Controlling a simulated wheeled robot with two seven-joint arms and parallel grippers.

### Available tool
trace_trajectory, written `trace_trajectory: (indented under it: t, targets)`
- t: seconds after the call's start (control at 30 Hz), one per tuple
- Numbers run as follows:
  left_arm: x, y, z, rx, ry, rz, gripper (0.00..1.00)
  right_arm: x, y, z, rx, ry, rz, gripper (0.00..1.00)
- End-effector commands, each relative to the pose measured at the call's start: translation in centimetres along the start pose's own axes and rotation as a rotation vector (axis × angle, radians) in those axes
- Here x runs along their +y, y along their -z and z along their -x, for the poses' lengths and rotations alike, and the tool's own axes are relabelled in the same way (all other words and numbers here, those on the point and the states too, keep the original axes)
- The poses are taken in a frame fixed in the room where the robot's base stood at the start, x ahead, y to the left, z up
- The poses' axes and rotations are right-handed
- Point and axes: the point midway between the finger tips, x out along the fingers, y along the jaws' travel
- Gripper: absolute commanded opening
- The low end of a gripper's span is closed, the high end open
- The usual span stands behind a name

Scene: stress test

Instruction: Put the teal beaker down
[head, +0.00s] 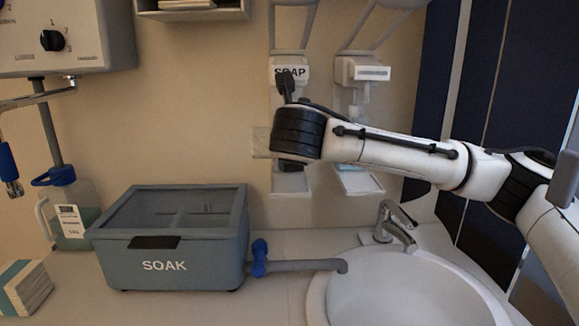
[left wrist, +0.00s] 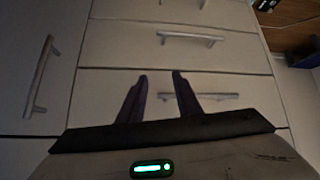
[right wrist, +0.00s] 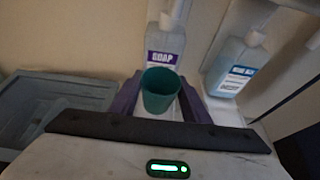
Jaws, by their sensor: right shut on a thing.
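The teal beaker (right wrist: 160,92) sits upright-looking between the fingers of my right gripper (right wrist: 161,88) in the right wrist view, its open rim toward the camera. The fingers are shut on its sides. In the head view my right arm reaches in from the right, its black wrist in front of the soap dispensers; the beaker is hidden there. My left gripper (left wrist: 160,76) shows only in the left wrist view, its two fingers apart with nothing between them, facing drawer fronts.
A blue-grey SOAK tub (head: 172,268) with a lid stands on the counter at left; it also shows in the right wrist view (right wrist: 45,118). A sink basin (head: 400,290) and tap (head: 391,228) are at right. A SOAP bottle (right wrist: 165,48) and a second bottle (right wrist: 234,66) hang on the wall.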

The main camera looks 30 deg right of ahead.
Motion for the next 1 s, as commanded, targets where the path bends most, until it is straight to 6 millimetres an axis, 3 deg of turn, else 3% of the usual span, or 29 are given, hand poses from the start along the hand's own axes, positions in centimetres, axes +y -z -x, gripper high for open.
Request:
trace_trajectory:
  t: [0.2, 0.57, 0.6, 0.7, 1.0]
  targets:
    - [0.1, -0.2, -0.2, -0.002, -0.001, 0.000, 0.31, 0.0, 2.9, -1.1, 0.002, 0.000, 0.002, 0.21]
    - [0.1, -0.1, -0.1, -0.002, -0.002, 0.000, 0.31, 0.0, 3.3, -1.3, 0.001, 0.000, 0.001, 0.21]
    - [0.1, -0.1, -0.1, -0.002, -0.002, 0.000, 0.31, 0.0, 3.3, -1.3, 0.001, 0.000, 0.001, 0.48]
    - [0.1, -0.1, -0.1, -0.002, -0.002, 0.000, 0.31, 0.0, 3.3, -1.3, 0.001, 0.000, 0.001, 0.61]
    - [0.1, -0.1, -0.2, 0.000, -0.002, 0.000, 0.31, 0.0, 3.1, -1.3, 0.000, 0.000, 0.000, 0.61]
